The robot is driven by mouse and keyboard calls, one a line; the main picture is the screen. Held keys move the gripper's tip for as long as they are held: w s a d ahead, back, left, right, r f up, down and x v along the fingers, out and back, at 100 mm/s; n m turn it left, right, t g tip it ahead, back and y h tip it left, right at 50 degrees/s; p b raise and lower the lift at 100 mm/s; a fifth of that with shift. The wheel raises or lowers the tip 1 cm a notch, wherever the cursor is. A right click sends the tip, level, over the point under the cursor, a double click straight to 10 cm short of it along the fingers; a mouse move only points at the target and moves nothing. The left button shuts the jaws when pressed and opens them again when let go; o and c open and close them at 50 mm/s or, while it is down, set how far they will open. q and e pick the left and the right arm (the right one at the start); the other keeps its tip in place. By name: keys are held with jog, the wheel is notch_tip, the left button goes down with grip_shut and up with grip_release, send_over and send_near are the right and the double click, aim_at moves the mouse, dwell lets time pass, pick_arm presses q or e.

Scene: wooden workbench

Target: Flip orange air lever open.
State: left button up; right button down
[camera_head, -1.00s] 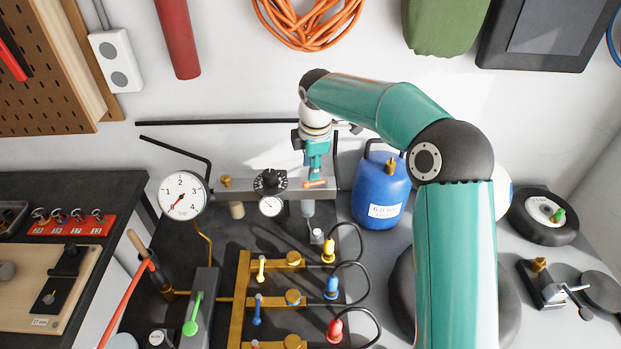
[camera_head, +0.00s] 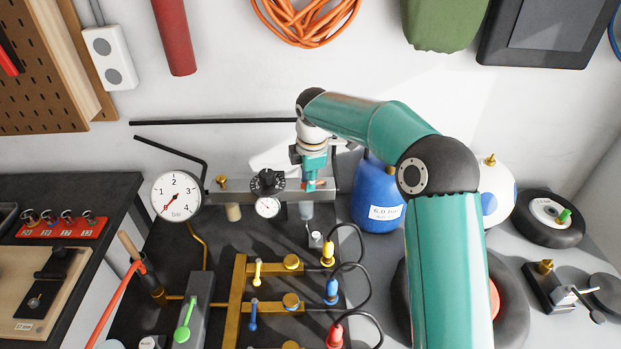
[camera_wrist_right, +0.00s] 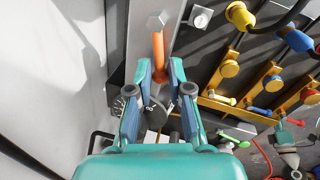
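The orange air lever (camera_wrist_right: 159,55) sits on the grey manifold bar and lies roughly along it in the right wrist view. In the head view a small orange part of the lever (camera_head: 320,184) shows beside the fingers; the rest is hidden. My right gripper (camera_wrist_right: 160,72) is open, with one fingertip on each side of the lever's lower end. Whether the fingers touch it cannot be told. In the head view the right gripper (camera_head: 312,184) points down at the right end of the bar. My left gripper is in neither view.
A round bar gauge (camera_head: 176,196) and a black knob (camera_head: 267,181) stand along the manifold bar (camera_head: 236,191). A blue tank (camera_head: 378,193) is close on the right. Brass valves with yellow, blue and red hose plugs fill the bench in front.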

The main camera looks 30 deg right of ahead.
jog(key=shift+w+d+r+m+p, duration=0.1)
jog(key=shift+w+m+p, duration=0.25)
jog(key=shift+m+p, duration=0.35)
jog(key=shift+w+d+m+h, duration=0.1)
jog(key=shift+w+m+h, duration=0.2)
jog(key=shift+m, duration=0.5)
jog(key=c, duration=1.2)
grip_release()
jog(key=v, duration=1.1)
jog(key=shift+r, duration=0.4)
